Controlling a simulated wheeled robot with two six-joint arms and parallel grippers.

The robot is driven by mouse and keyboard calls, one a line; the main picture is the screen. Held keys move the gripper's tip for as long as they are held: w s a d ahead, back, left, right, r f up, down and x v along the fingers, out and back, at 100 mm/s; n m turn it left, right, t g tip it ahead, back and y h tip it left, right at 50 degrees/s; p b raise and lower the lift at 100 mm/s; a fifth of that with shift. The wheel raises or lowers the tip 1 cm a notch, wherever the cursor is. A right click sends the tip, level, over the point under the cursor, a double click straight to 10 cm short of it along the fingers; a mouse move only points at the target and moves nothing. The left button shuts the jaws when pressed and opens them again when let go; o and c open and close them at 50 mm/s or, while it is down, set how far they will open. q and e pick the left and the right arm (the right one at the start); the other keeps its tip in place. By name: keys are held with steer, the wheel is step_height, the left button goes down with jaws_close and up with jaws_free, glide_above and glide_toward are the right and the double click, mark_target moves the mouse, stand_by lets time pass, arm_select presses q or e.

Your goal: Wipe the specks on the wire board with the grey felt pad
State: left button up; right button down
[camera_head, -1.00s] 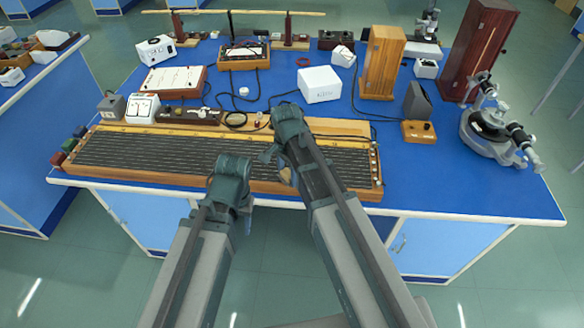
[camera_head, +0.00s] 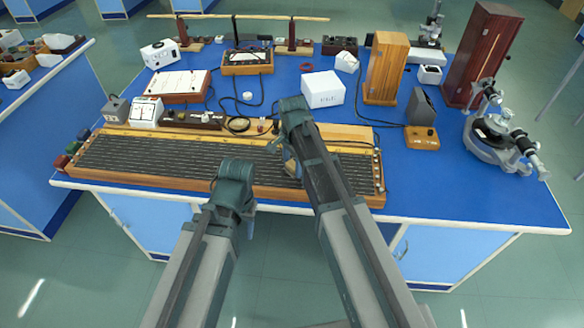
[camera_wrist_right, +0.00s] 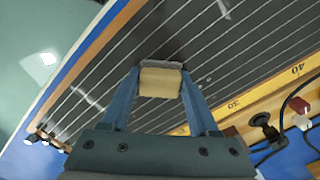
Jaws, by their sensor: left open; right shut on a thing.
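The wire board (camera_head: 150,157) is a long wooden-framed board with a black surface and several pale parallel wires, lying along the front of the blue bench. My right gripper (camera_wrist_right: 158,90) is shut on the grey felt pad (camera_wrist_right: 161,65), a pale block with a grey edge, held at the board's surface; whether it touches cannot be told.
A yellow scale strip (camera_wrist_right: 245,103) runs along the board beside the wires. Behind the board stand a white box (camera_head: 323,88), a wooden cabinet (camera_head: 386,68) and a small meter (camera_head: 146,111). Dark cables lie behind the board. Bare blue bench shows at the front right.

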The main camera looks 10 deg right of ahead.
steer(key=shift+w+d+r, duration=0.1)
steer(key=shift+w+d, duration=0.15)
steer(key=shift+w, duration=0.6)
steer(key=shift+w+d, duration=0.2)
steer(key=shift+w, duration=0.65)
steer(key=shift+w, duration=0.1)
steer(key=shift+w+d, duration=0.3)
steer(key=shift+w, duration=0.6)
steer(key=shift+w+d, duration=0.3)
steer(key=shift+w, duration=0.6)
steer(key=shift+a, duration=0.1)
steer(key=shift+w+a, duration=0.25)
steer(key=shift+a, duration=0.45)
steer(key=shift+s, duration=0.15)
